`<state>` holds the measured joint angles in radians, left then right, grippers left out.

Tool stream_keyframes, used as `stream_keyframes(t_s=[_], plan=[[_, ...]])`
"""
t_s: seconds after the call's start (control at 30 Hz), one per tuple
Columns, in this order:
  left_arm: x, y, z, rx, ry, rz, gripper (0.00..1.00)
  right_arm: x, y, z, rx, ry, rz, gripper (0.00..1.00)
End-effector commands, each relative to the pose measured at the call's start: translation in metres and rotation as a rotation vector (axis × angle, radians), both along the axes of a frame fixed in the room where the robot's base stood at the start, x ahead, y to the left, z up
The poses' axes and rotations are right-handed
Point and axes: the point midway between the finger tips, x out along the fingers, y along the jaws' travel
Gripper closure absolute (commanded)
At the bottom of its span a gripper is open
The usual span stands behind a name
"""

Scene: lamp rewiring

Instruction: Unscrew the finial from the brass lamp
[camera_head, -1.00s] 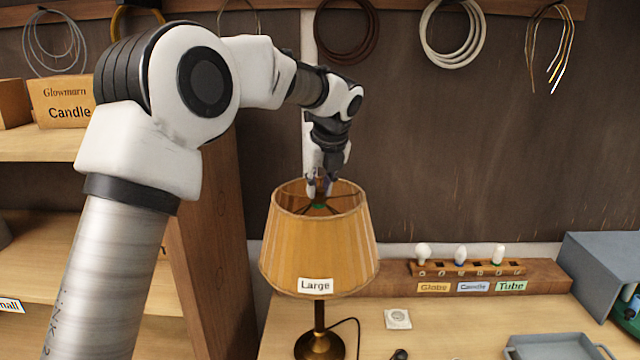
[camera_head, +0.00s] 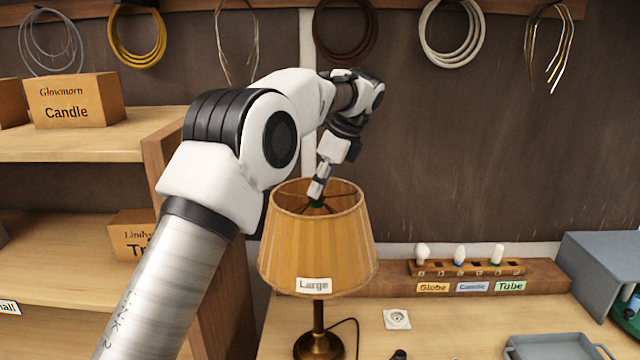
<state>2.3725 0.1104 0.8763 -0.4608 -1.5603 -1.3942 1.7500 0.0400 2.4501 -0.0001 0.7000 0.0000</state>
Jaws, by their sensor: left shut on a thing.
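The brass lamp (camera_head: 319,343) stands upright on the bench, with a pleated tan shade (camera_head: 318,250) labelled "Large". My left gripper (camera_head: 316,200) reaches down into the open top of the shade from above. The rest of the finial is hidden by the fingers. My right gripper is not in view.
A wooden rack (camera_head: 466,270) with several bulbs and labels Globe, Candle and Tube stands to the right. Shelves with boxes (camera_head: 75,100) stand at left.

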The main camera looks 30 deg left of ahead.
Motion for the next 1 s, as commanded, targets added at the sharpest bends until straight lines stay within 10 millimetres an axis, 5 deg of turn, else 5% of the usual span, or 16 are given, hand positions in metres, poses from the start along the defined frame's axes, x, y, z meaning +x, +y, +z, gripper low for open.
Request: stream_keyframes(t_s=[0.23, 0.6, 0.63, 0.7, 1.0], plan=[[0.0041, 0.0023, -0.0027, -0.005, 0.0, 0.448, 1.0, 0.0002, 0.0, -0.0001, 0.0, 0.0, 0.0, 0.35], [0.003, 0.002, -0.0009, -0.005, 0.002, 0.545, 1.0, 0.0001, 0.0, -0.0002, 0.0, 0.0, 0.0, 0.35], [0.003, 0.002, -0.0009, -0.005, 0.002, 0.544, 0.67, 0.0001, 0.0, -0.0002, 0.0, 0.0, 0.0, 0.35], [0.003, 0.002, -0.0007, -0.005, 0.001, 0.544, 0.48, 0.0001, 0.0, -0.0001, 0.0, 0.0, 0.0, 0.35], [0.0027, 0.0015, -0.0014, -0.005, 0.0, 0.524, 0.48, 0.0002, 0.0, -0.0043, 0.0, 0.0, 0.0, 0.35]])
